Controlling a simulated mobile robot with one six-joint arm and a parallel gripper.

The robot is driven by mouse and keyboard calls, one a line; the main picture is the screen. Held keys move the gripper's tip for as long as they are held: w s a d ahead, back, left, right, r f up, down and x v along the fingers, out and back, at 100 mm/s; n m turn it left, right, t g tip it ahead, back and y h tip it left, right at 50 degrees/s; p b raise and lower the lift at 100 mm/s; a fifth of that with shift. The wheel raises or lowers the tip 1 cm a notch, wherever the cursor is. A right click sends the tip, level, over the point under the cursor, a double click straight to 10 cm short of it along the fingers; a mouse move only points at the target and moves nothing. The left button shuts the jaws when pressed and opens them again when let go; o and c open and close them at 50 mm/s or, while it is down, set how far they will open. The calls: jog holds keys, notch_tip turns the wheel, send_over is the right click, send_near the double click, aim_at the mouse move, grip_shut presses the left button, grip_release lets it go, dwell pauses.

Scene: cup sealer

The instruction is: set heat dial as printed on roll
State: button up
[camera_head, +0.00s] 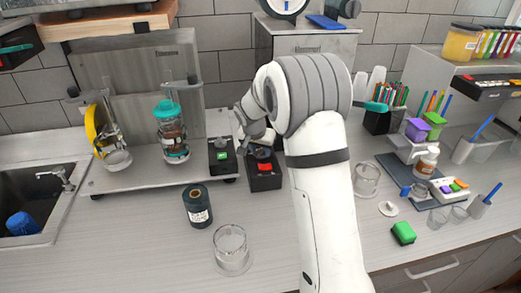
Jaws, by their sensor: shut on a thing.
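The black control box with a red mark (265,178) stands at the right end of the sealer's base. The dark heat dial (263,154) is on its top, mostly hidden by my gripper. My gripper (260,143) comes down over the box from the upper right and is shut on the dial. The dial's pointer and scale cannot be read. The dark green film roll (196,203) stands upright on the counter in front of the sealer. Its white label (199,216) faces me, but the print is too small to read.
The sealer base (140,181) carries a yellow reel (97,130), a teal-topped clear cup (171,140) and a black box with a green button (221,155). A glass (231,250) stands in front. Glasses, a green block (403,232) and trays crowd the right. A sink is left.

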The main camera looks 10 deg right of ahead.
jog(key=n+y, duration=0.1)
jog(key=n, duration=0.1)
jog(key=n+y+b, duration=0.1)
jog(key=n, duration=0.2)
jog(key=shift+d+n+t, duration=0.2)
jog(key=shift+n+t, duration=0.1)
jog(key=shift+t, duration=0.1)
jog(key=n+b, duration=0.1)
jog(key=b, duration=0.1)
jog(key=n+y+b, duration=0.1)
jog(key=n+b, duration=0.1)
jog(key=n+y+b, duration=0.1)
jog(key=n, duration=0.1)
jog(key=shift+d+f+b, duration=0.2)
jog(key=shift+f+b, duration=0.1)
jog(key=shift+b, duration=0.1)
jog(key=n+y+b, duration=0.1)
jog(key=n, duration=0.1)
jog(key=n+g+b, duration=0.1)
jog(key=n+b, duration=0.1)
jog(key=n, duration=0.1)
jog(key=shift+w+d+r+y+b, duration=0.1)
jog(key=shift+r+y+b, duration=0.05)
jog(key=shift+y+b, duration=0.2)
jog(key=shift+w+r+n+g+y+b, duration=0.1)
jog(key=shift+n+g+y+b, duration=0.3)
jog(key=shift+n, duration=0.7)
jog(key=shift+r+n+g+y+b, duration=0.1)
jog(key=shift+n+g, duration=0.5)
jog(key=shift+n, duration=0.5)
